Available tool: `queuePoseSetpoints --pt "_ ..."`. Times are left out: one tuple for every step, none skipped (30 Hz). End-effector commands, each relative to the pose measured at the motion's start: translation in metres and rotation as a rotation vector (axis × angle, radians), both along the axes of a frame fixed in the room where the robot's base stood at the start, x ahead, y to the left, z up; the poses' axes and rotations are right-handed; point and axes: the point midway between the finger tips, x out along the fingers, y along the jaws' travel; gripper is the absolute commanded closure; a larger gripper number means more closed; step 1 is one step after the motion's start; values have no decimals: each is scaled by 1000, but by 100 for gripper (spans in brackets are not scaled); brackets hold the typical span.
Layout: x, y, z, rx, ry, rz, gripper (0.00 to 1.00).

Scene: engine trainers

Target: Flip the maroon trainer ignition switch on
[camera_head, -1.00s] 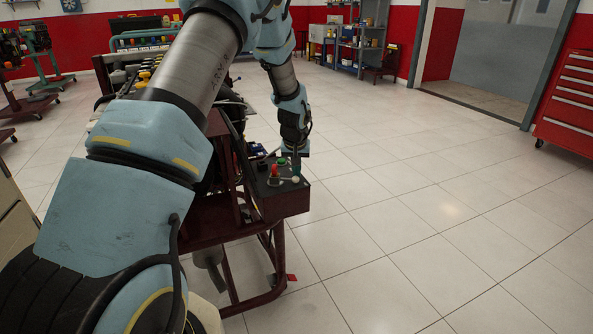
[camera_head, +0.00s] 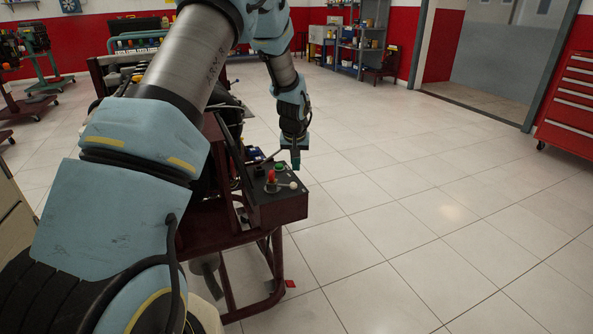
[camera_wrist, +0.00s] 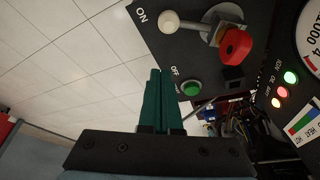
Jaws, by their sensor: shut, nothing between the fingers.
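The maroon trainer (camera_head: 217,220) stands below my arm, with a black control panel (camera_head: 262,196) at its right end. In the wrist view the panel (camera_wrist: 165,45) carries a white-ball lever (camera_wrist: 168,20), a red knob (camera_wrist: 235,43) and a green button (camera_wrist: 190,88). The words ON and OFF are printed along its edge; the white ball lies nearer ON. In the head view the white ball (camera_head: 293,185) points right. My gripper (camera_head: 296,168) is shut and empty beside the panel's far right edge. Its green fingers (camera_wrist: 155,75) appear apart from the lever.
Indicator lights (camera_wrist: 281,91) and a round gauge (camera_wrist: 314,40) sit on the adjoining panel. Open tiled floor (camera_head: 420,200) lies right of the trainer. A red tool cabinet (camera_head: 568,105) stands at the far right; shelves (camera_head: 347,40) stand at the back.

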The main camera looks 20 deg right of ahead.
Motion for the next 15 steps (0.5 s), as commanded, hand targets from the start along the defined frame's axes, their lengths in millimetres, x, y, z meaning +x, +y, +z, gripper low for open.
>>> queuePoseSetpoints --pt "-3 1 11 -3 -4 0 100" --pt "-4 1 17 -2 -4 -1 100" --pt "-7 3 23 -2 -4 -2 100" --pt "-9 4 29 -2 -4 -2 100" --pt "-10 4 34 -2 -4 -2 100" --pt "-12 5 41 -2 -4 -1 100" --pt "-14 6 46 -2 -4 -1 100" --pt "-16 7 50 -2 -3 -1 100" --pt "-17 8 55 -2 -2 0 100" --pt "-19 8 58 -2 -2 0 100" --pt "-20 9 61 -1 -2 -1 100" --pt "-21 9 65 -1 -2 -1 100" --pt "-22 10 67 -1 -1 -1 100" --pt "-22 10 68 -1 -1 -1 100" --pt "-23 10 69 -1 -1 -2 100"
